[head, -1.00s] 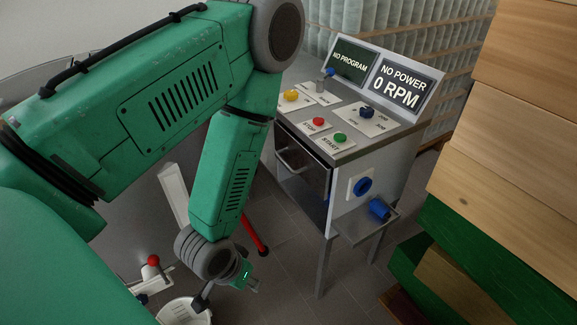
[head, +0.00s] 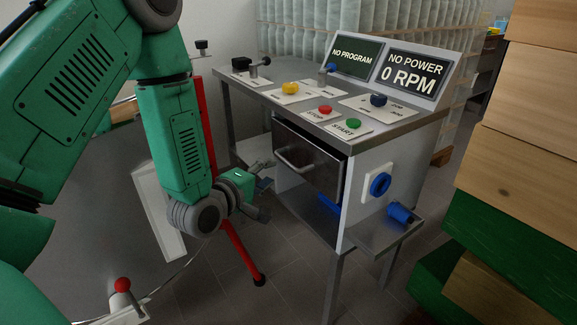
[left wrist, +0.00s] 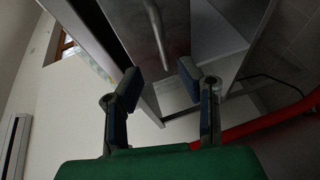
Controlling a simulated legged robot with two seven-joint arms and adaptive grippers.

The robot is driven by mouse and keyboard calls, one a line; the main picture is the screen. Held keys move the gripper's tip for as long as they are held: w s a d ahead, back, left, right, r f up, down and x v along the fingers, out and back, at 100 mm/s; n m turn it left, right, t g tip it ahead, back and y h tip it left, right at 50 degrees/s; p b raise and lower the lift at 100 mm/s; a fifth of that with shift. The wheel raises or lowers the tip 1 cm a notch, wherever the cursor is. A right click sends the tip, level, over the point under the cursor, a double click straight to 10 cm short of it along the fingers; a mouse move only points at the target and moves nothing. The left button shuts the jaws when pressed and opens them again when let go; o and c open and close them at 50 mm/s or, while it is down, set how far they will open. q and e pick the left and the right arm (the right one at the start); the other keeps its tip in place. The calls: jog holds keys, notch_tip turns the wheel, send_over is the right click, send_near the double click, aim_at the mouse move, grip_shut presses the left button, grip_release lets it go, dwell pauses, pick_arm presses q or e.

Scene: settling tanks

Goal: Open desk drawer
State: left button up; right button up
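The desk (head: 400,122) stands right of centre in the head view. Its dark drawer (head: 322,165) has a pale bar handle (head: 290,162) across its front. The drawer front sits at or close to the desk's face; I cannot tell whether there is a small gap. My left gripper (head: 263,192) is just left of and below the handle, apart from it. In the left wrist view the gripper (left wrist: 158,86) is open and empty, fingers spread. The handle (left wrist: 157,30) shows beyond the fingertips, with the drawer front (left wrist: 178,42) behind it. My right gripper is out of view.
A red leg or pole (head: 240,250) stands below my left gripper. A side shelf (head: 372,238) with a blue plug (head: 400,214) juts from the desk's right side. Stacked wooden boxes (head: 530,130) block the right. Buttons and a yellow knob (head: 290,88) are on top.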

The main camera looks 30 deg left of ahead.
aim_at(284, 159)
pick_arm(q)
jog(key=w, duration=0.3)
jog(key=w+f+b, duration=0.1)
jog(key=w, duration=0.1)
jog(key=w+f+b, duration=0.1)
jog(key=w, duration=0.2)
jog(key=shift+w+a, duration=0.35)
jog(key=shift+w+d, duration=0.25)
jog(key=shift+a, duration=0.2)
jog(key=shift+a+f, duration=0.1)
jog(key=shift+a, duration=0.15)
jog(key=shift+c, duration=1.2)
jog(key=shift+a, duration=0.15)
grip_shut()
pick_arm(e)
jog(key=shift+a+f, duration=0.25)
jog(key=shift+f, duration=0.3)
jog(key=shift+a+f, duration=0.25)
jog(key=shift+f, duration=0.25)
